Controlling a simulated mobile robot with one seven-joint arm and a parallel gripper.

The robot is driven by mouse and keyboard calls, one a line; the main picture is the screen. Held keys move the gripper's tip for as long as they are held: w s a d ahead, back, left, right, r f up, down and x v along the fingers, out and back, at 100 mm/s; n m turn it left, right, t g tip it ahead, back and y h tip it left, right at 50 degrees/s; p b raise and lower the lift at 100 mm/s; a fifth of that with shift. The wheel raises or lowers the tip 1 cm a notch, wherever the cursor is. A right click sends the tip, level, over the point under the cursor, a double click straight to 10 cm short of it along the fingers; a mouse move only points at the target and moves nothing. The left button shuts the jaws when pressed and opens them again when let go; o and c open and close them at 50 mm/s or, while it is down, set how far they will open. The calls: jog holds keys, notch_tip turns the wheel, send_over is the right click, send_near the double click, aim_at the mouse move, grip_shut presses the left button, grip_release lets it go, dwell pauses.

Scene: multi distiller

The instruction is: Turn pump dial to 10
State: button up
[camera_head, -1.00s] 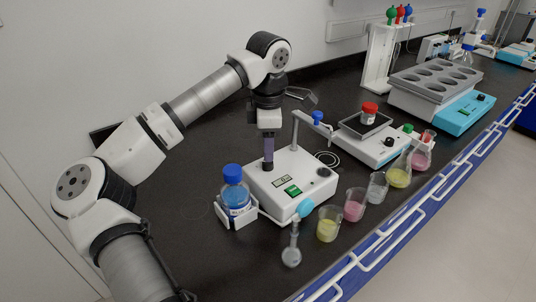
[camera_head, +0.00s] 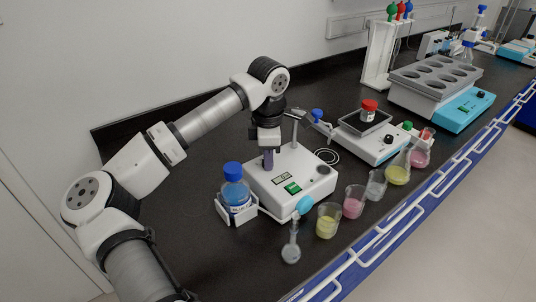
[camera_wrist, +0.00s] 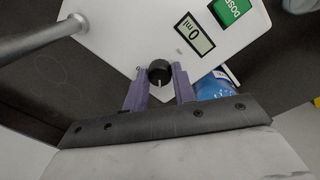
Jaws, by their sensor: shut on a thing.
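The pump (camera_head: 300,195) is a white box on the dark bench. It has a green DOSE button (camera_head: 293,188) and a small display that reads "0 ml" in the wrist view (camera_wrist: 194,35). The pump dial (camera_wrist: 159,73) is a round black knob with a white pointer line toward the bottom of the wrist view. My gripper (camera_wrist: 160,85) has purple fingers, one on each side of the dial, and is shut on it. In the head view my gripper (camera_head: 268,160) comes down on the pump's back left part and hides the dial. No dial numbers are legible.
A blue-capped bottle (camera_head: 236,190) stands in a holder left of the pump. A round flask (camera_head: 291,245) and several beakers, such as the yellow one (camera_head: 328,222), line the front. A metal rod (camera_wrist: 45,45) rises beside the dial. A balance (camera_head: 372,138) stands to the right.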

jog(key=shift+c, duration=0.3)
jog(key=m+b, duration=0.2)
jog(key=shift+f+m, duration=0.1)
jog(key=shift+m, duration=0.3)
jog(key=m+b, duration=0.2)
jog(key=m, duration=0.3)
jog(key=shift+m, duration=0.4)
jog(key=o, duration=1)
jog(key=shift+r, duration=0.25)
jog(key=r, duration=0.9)
jog(key=r+b, duration=0.1)
jog(key=r, duration=0.3)
jog(key=shift+s+a+r, duration=0.25)
jog(key=shift+a+r, duration=0.05)
